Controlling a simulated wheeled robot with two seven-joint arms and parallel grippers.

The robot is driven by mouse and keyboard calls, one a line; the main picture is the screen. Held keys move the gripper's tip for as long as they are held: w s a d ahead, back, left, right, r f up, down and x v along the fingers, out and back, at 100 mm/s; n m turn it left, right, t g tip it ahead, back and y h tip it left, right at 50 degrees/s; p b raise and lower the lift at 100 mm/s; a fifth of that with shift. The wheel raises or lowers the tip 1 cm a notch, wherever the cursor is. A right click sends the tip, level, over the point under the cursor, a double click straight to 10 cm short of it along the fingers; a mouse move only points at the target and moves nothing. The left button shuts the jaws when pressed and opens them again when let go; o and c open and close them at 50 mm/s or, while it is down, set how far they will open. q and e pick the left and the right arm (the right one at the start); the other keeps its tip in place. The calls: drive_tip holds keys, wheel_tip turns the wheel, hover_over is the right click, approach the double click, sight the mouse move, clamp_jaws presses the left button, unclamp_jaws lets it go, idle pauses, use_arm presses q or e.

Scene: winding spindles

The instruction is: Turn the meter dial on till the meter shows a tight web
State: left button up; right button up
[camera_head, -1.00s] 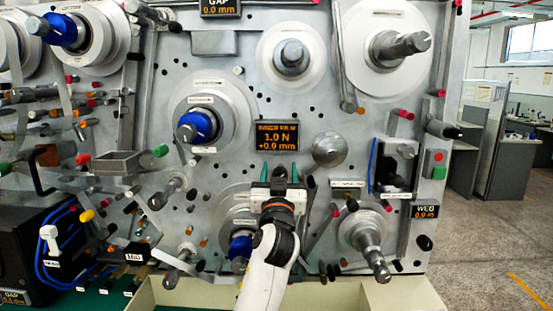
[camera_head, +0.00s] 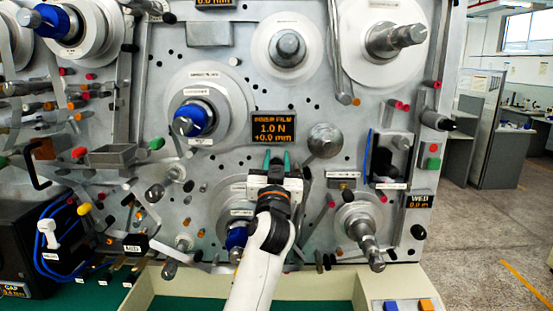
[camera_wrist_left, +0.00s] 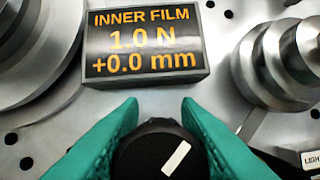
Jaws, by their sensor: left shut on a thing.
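The meter (camera_head: 274,130) is a dark box on the grey machine face, reading INNER FILM, 1.0 N and +0.0 mm in orange. It also shows in the left wrist view (camera_wrist_left: 146,46). The dial (camera_wrist_left: 145,150) is a black round knob below the meter, with a white mark slanting up to the right. The green fingers of my left gripper (camera_head: 277,160) are shut on the dial from both sides, just below the meter. The gripper hides the dial in the head view. My right gripper is not in view.
A metal knob (camera_head: 325,140) sits to the right of the meter. A spindle with a blue core (camera_head: 192,119) is on the left, and a bare stepped spindle (camera_head: 363,236) is lower right. A cream tray edge (camera_head: 315,284) runs below my arm.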

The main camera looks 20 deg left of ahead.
use_arm(q)
drive_tip(key=shift+r+m+h+p, duration=0.1)
drive_tip(key=shift+m+h+p, duration=0.3)
drive_tip(key=shift+m+p, duration=0.4)
drive_tip(key=m+h+p, duration=0.2)
drive_tip(key=m+p, duration=0.1)
drive_tip(key=m, duration=0.1)
drive_tip(key=shift+w+m, duration=0.1)
drive_tip(key=shift+m, duration=0.2)
drive_tip(key=m+h+p, duration=0.1)
drive_tip(key=m+p, duration=0.1)
drive_tip(key=shift+d+m+p, duration=0.1)
drive_tip(key=shift+m+p, duration=0.2)
drive_tip(key=shift+p, duration=0.05)
drive_tip(key=shift+f+m+g+h+p, duration=0.2)
drive_tip(key=shift+m+g+h+p, duration=0.1)
drive_tip(key=shift+m+h+p, duration=0.4)
drive_tip(key=o, duration=0.7)
drive_tip(key=shift+o, duration=1.3)
drive_tip(key=shift+w+f, duration=0.1)
drive_tip(key=shift+w, duration=0.05)
drive_tip(key=shift+w+f, duration=0.1)
drive_tip(key=shift+w, duration=0.05)
